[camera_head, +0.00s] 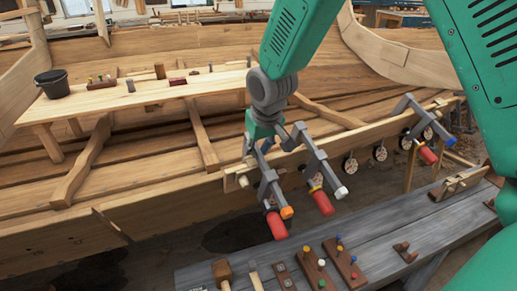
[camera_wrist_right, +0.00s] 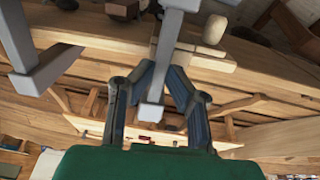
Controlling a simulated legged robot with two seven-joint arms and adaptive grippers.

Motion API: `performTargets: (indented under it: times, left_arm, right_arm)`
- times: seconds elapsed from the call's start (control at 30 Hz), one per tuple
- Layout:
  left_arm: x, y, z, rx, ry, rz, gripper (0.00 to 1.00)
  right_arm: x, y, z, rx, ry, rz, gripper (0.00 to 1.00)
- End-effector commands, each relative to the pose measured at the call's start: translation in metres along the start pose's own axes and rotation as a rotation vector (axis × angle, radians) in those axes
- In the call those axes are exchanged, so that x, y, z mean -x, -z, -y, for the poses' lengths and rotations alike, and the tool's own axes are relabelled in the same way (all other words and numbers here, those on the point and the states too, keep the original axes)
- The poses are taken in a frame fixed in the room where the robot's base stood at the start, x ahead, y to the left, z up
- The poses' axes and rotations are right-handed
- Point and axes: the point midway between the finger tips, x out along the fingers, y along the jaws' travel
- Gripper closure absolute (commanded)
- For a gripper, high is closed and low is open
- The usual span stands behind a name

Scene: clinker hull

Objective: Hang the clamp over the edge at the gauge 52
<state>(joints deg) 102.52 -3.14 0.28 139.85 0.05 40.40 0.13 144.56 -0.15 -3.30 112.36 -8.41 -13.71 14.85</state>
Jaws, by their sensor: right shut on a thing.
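My right gripper (camera_head: 265,132) comes down from above, shut on the grey frame of a clamp with an orange tip (camera_head: 287,212) and a red handle (camera_head: 277,226). My left gripper is out of view.
A grey bench (camera_head: 395,222) in front holds brown peg blocks (camera_head: 343,262), a mallet (camera_head: 222,270) and a wooden piece (camera_head: 458,185). A light board (camera_head: 110,98) across the hull carries a black bucket (camera_head: 52,84) and small tools. The white-tipped clamp leaves little room beside my gripper.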

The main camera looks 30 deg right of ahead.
Motion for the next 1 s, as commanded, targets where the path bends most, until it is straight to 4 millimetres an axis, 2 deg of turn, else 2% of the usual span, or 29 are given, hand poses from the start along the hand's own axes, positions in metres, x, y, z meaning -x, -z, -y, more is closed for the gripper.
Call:
performTargets:
  times: [0.43, 0.5, 0.53, 0.83, 1.0]
  left_arm:
    - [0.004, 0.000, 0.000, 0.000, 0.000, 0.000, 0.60]
    - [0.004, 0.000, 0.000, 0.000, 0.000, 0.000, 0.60]
    - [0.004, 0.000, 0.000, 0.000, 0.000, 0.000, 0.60]
    - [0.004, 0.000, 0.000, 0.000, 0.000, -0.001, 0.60]
    - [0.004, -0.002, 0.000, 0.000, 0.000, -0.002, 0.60]
  right_arm:
    - [-0.001, -0.007, 0.000, 0.001, -0.001, 0.004, 1.00]
    - [-0.001, -0.007, 0.000, 0.001, -0.001, 0.004, 0.70]
    - [-0.001, -0.007, 0.000, 0.001, -0.001, 0.004, 0.63]
    - [-0.001, -0.008, 0.000, 0.001, -0.001, 0.008, 0.63]
    - [0.014, -0.006, 0.000, 0.001, -0.001, 0.002, 0.63]
